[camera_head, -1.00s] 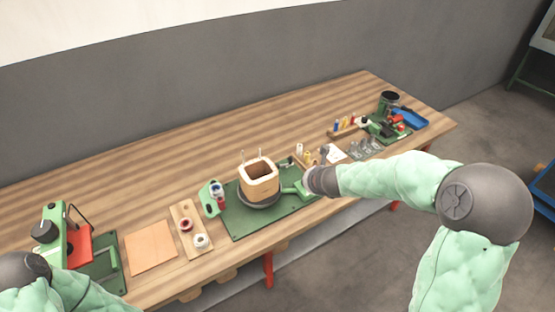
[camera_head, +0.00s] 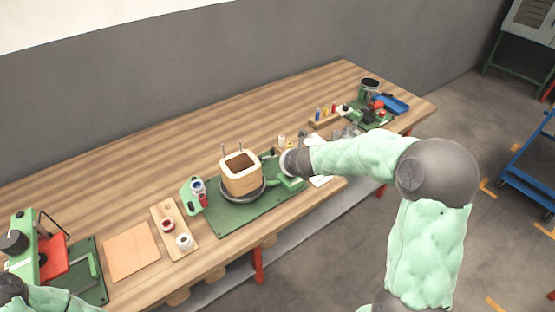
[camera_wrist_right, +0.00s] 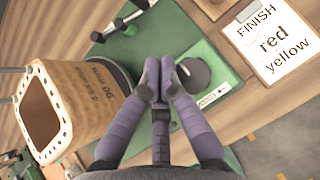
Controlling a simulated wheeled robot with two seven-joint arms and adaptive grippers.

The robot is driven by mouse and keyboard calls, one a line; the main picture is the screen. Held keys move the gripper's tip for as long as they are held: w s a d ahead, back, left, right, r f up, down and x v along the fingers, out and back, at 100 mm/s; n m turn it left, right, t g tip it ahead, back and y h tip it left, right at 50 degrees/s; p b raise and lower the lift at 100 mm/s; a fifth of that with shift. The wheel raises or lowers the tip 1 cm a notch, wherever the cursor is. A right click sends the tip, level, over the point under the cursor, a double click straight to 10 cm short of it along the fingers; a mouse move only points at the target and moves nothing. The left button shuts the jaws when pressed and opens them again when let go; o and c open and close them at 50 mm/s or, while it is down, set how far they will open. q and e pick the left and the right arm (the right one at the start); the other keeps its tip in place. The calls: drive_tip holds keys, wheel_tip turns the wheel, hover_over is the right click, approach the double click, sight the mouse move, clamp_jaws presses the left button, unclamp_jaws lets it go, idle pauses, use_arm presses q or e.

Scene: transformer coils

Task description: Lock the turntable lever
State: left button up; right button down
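The turntable (camera_head: 228,198) stands on a green base plate (camera_head: 240,215) and bears a square tan coil (camera_head: 240,182); the coil shows at the left of the right wrist view (camera_wrist_right: 85,100). A small lever with a dark handle (camera_wrist_right: 125,22) sits on the green plate beyond the turntable. A green block with a dark round knob (camera_wrist_right: 192,75) lies right by my fingertips. My right gripper (camera_wrist_right: 160,80) has its fingers together above the green block, with nothing visible between them; contact with the knob cannot be told. My left gripper's fingers are hidden at the lower left edge.
A card reading "FINISH red yellow" (camera_wrist_right: 275,40) lies right of the plate. Spools on a wooden board (camera_head: 175,230) and an orange sheet (camera_head: 132,252) lie to the left. A green and red machine (camera_head: 50,255) is at far left. The table's back strip is clear.

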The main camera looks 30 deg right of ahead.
drive_tip(key=b+x, duration=0.1)
drive_tip(key=x, duration=0.4)
drive_tip(key=shift+f+b, duration=0.25)
drive_tip(key=shift+b, duration=0.15)
drive_tip(key=shift+w+r+p, duration=0.35)
drive_tip(key=shift+w+p, duration=0.1)
drive_tip(key=shift+w+d+r+p, duration=0.1)
drive_tip(key=shift+w+d+p, duration=0.15)
drive_tip(key=shift+w, duration=0.45)
use_arm(q)
drive_tip(key=shift+f, duration=0.25)
use_arm(e)
drive_tip(key=shift+w, duration=0.7)
use_arm(q)
drive_tip(key=shift+a+r+p, duration=0.1)
drive_tip(key=shift+p, duration=0.25)
use_arm(e)
drive_tip(key=shift+d, duration=0.15)
drive_tip(key=shift+d, duration=0.15)
use_arm(q)
drive_tip(key=shift+a+r, duration=0.15)
drive_tip(key=shift+r, duration=0.05)
use_arm(e)
drive_tip(key=shift+w+n+y, duration=0.1)
drive_tip(key=shift+n+y, duration=0.3)
